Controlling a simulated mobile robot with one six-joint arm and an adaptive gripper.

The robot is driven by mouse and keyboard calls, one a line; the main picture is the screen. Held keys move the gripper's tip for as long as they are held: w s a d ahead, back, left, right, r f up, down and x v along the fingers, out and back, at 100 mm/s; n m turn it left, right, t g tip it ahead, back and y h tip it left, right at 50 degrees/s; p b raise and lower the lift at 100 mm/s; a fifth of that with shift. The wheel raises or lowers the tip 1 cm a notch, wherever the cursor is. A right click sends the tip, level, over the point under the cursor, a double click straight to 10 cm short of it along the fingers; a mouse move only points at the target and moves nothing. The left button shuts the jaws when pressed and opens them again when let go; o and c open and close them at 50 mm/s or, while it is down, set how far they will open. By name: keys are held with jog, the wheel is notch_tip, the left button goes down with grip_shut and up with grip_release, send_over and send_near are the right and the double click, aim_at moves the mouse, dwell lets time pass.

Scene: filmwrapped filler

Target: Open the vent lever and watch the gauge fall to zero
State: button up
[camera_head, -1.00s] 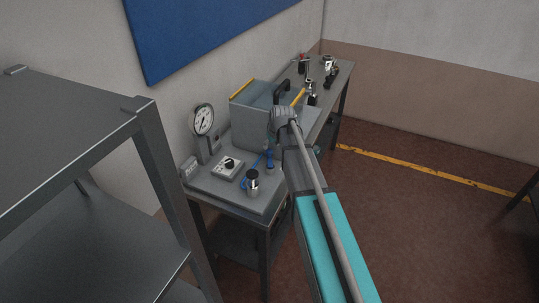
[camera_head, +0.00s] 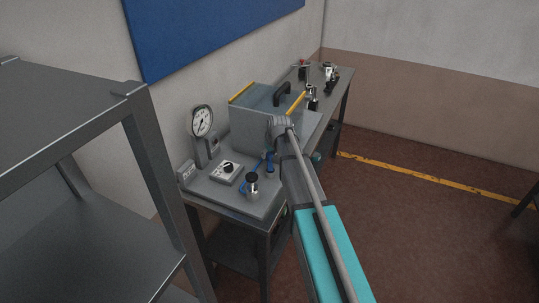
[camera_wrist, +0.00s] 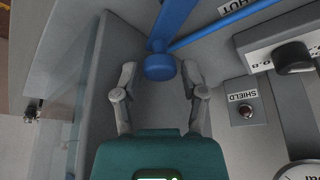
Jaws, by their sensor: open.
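The blue vent lever (camera_wrist: 162,66) shows in the wrist view with its rounded end between my gripper's fingertips. My gripper (camera_wrist: 158,70) is open, with one finger on each side of the lever end; I cannot tell whether either finger touches it. In the head view the blue valve (camera_head: 269,157) stands on the bench beside my arm, which hides my fingers there. A label reading SHUT (camera_wrist: 232,5) lies near the lever. The round gauge (camera_head: 202,121) stands upright at the bench's left rear; its needle is off the vertical, but its reading is too small to tell.
A clear-topped box (camera_head: 255,125) with a black handle and yellow edges stands behind the valve. A control box (camera_head: 226,171) with a black knob and a black-topped fitting (camera_head: 252,180) sit near it. A SHIELD-labelled button (camera_wrist: 246,111) is close by. A grey shelf (camera_head: 160,170) stands left.

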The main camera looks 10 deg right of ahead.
jog(key=shift+c, duration=0.2)
grip_shut()
jog(key=shift+d+m, duration=0.1)
jog(key=shift+m, duration=0.2)
jog(key=shift+s+d+m+h, duration=0.15)
jog(key=shift+d+m+h, duration=0.2)
jog(key=shift+m, duration=0.55)
jog(key=shift+s+d+m+h, duration=0.15)
jog(key=shift+d+m+h, duration=0.2)
jog(key=shift+m, duration=0.55)
jog(key=shift+s+d+m+h, duration=0.2)
jog(key=shift+m+h, duration=0.2)
jog(key=shift+m, duration=0.5)
jog(key=shift+o, duration=0.2)
grip_release()
